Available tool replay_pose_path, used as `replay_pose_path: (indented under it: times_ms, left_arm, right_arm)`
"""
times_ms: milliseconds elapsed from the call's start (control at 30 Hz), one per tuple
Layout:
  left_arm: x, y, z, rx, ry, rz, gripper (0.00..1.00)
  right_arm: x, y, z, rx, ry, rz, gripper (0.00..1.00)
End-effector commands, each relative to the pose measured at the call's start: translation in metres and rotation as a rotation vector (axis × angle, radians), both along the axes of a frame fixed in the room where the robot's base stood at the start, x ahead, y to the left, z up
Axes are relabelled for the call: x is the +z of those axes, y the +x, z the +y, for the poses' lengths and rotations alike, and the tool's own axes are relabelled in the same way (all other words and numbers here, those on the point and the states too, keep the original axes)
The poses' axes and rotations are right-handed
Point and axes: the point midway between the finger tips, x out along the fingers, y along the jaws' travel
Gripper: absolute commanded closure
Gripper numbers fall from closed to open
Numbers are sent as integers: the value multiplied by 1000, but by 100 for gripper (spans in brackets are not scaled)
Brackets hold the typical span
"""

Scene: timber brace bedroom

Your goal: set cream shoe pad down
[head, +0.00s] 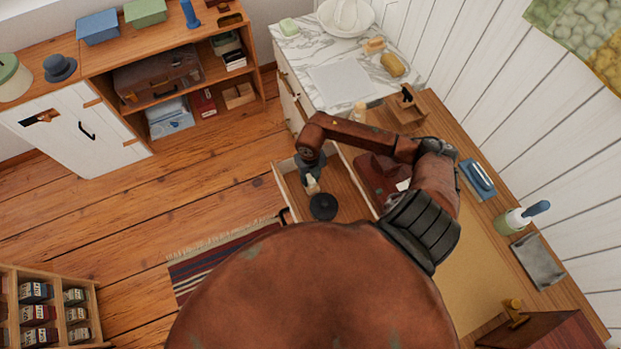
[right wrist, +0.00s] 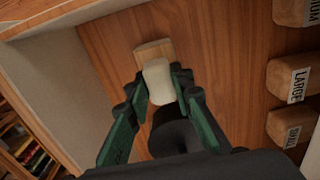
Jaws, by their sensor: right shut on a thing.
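The cream shoe pad (right wrist: 159,82) is between the fingertips of my right gripper (right wrist: 162,84) in the right wrist view. The gripper is shut on it. In the head view the cream pad (head: 312,185) shows small below my right gripper (head: 311,178), over an open wooden drawer (head: 347,197). A pale wooden block (right wrist: 152,48) shows right behind the pad; I cannot tell whether they touch or whether the pad rests on anything. A black round object (head: 323,206) is beside the pad, and it also shows in the right wrist view (right wrist: 174,134). My left gripper is out of view.
Wooden blocks labelled LARGE (right wrist: 290,80) and SMALL (right wrist: 288,127) stand along the right of the wrist view. The drawer's pale side wall (right wrist: 55,85) is at left. In the head view, a desk (head: 460,265) holds a blue tray (head: 478,180) and a bottle (head: 512,221).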

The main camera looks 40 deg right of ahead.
Motion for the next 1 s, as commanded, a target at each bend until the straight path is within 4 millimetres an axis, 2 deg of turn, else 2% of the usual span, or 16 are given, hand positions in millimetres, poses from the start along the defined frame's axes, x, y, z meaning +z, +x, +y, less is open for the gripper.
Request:
replay_pose_path:
  times_ms: [167, 200, 400, 767, 867, 1000]
  left_arm:
    - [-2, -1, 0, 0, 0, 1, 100]
    - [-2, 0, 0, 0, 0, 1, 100]
    - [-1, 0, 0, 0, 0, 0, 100]
    - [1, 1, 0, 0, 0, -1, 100]
    - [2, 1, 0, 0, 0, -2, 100]
    - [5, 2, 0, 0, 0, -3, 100]
  right_arm:
    - [-4, 0, 0, 0, 0, 0, 100]
    - [-3, 0, 0, 0, 0, 0, 76]
    - [-2, 0, 0, 0, 0, 0, 62]
    - [3, 0, 0, 0, 0, -1, 61]
    - [14, 1, -1, 1, -2, -4, 61]
    - [42, 2, -1, 2, -3, -5, 61]
